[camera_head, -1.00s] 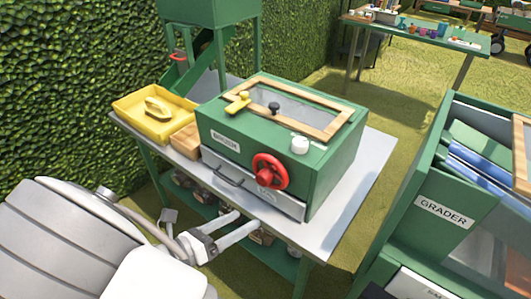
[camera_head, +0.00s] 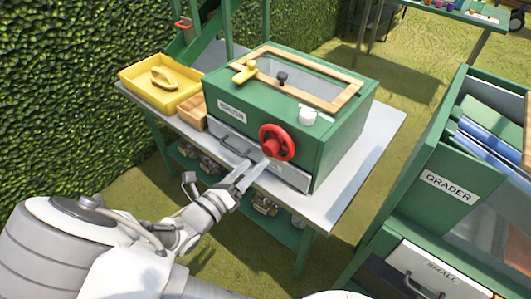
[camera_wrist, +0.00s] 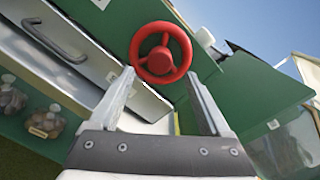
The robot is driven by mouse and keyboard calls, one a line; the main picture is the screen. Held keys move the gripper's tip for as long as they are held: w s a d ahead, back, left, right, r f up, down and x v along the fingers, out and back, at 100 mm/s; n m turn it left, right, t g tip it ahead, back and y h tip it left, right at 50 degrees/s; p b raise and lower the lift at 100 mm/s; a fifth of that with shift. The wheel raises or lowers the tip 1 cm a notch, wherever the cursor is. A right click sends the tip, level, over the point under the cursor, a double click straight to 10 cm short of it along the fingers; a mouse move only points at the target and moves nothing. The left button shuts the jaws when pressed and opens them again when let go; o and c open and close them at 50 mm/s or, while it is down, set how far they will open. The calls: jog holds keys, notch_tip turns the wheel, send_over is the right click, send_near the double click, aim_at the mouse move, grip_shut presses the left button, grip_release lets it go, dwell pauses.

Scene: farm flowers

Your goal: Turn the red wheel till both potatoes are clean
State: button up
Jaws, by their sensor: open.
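The red wheel (camera_head: 276,143) is on the front of the green box machine (camera_head: 330,140), right of its drawer handle. In the wrist view the red wheel (camera_wrist: 161,53) shows whole, with spokes and a hub, just beyond my fingertips. My gripper (camera_head: 257,168) is in front of the machine, its fingers pointing at the wheel. In the wrist view my gripper (camera_wrist: 160,80) is open, one finger to each side of the wheel's lower part. Contact with the rim cannot be told. I cannot make out any potatoes inside the machine through its wood-framed lid window (camera_head: 310,82).
A yellow tray (camera_head: 135,78) with a yellow brush sits left of the machine on the metal table (camera_head: 345,190). A silver drawer with a handle (camera_head: 234,146) is under the machine's label. The green grader (camera_head: 410,215) stands at the right. Grass lies between.

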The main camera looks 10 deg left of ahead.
aim_at(267, 151)
jog(key=x, duration=0.6)
jog(key=shift+w+d, duration=0.1)
jog(key=shift+c, duration=0.3)
grip_shut()
